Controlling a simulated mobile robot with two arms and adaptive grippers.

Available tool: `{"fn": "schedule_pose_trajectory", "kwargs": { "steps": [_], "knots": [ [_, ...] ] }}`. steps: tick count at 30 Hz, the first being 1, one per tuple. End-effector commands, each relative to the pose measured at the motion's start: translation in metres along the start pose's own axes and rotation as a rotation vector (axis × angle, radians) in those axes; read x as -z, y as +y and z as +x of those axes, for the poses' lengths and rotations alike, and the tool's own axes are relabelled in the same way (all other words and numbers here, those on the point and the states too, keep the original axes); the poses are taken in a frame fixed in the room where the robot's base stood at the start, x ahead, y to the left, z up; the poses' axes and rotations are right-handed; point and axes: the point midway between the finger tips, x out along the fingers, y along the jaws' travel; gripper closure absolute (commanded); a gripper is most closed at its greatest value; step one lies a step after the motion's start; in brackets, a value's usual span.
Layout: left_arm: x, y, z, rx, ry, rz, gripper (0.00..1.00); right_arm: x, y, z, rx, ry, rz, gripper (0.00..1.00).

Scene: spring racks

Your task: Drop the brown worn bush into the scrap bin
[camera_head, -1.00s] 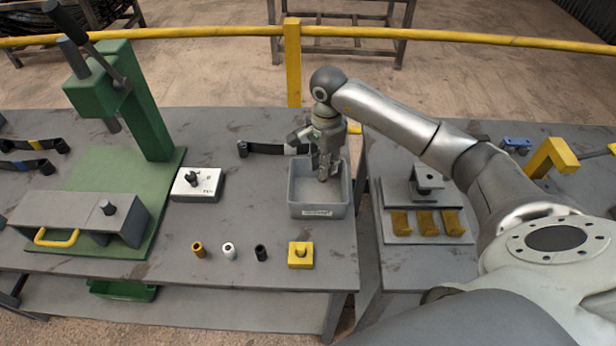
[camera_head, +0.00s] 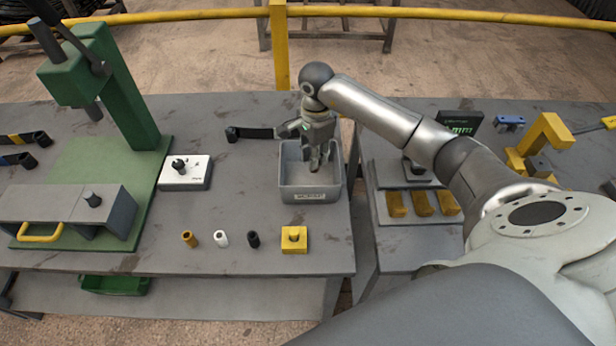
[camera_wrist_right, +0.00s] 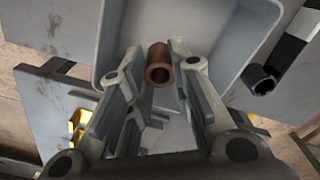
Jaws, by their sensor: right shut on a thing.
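The brown worn bush (camera_wrist_right: 159,64) is a short hollow tube between the fingers of my right gripper (camera_wrist_right: 158,58) in the right wrist view. The right gripper is shut on it. In the head view the right gripper (camera_head: 316,166) points down at the opening of the grey scrap bin (camera_head: 312,195), a box with a pale label on its front. The bin's grey wall (camera_wrist_right: 225,70) also shows behind the bush in the wrist view. The bush cannot be made out clearly in the head view. My left gripper is not in view.
An orange bush (camera_head: 189,239), a white one (camera_head: 221,238) and a black one (camera_head: 253,239) stand in front of the bin, beside a yellow block (camera_head: 294,240). A dark strap (camera_head: 250,133) lies behind left. A green press (camera_head: 120,90) stands at left.

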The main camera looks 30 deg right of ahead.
Motion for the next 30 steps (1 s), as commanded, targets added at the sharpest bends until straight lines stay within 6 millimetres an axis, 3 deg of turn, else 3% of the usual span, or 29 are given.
{"fn": "schedule_pose_trajectory", "kwargs": {
  "steps": [2, 3, 8, 20, 23, 30],
  "knots": [
    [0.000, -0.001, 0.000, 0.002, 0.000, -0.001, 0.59, 0.000, 0.000, -0.001, 0.001, 0.000, 0.000, 1.00],
    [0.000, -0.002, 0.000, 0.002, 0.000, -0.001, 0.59, 0.000, 0.000, -0.001, 0.001, 0.000, 0.000, 0.76],
    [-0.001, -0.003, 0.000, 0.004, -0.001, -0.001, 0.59, 0.000, 0.000, -0.001, 0.001, 0.000, 0.000, 0.55],
    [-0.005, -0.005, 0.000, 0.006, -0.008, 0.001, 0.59, 0.000, -0.001, -0.006, 0.002, 0.001, -0.001, 0.54],
    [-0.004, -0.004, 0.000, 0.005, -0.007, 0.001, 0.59, 0.001, -0.001, -0.019, 0.005, 0.001, -0.001, 0.54],
    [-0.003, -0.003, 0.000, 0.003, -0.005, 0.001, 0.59, 0.001, -0.002, -0.071, 0.007, 0.002, 0.000, 0.54]
  ]
}}
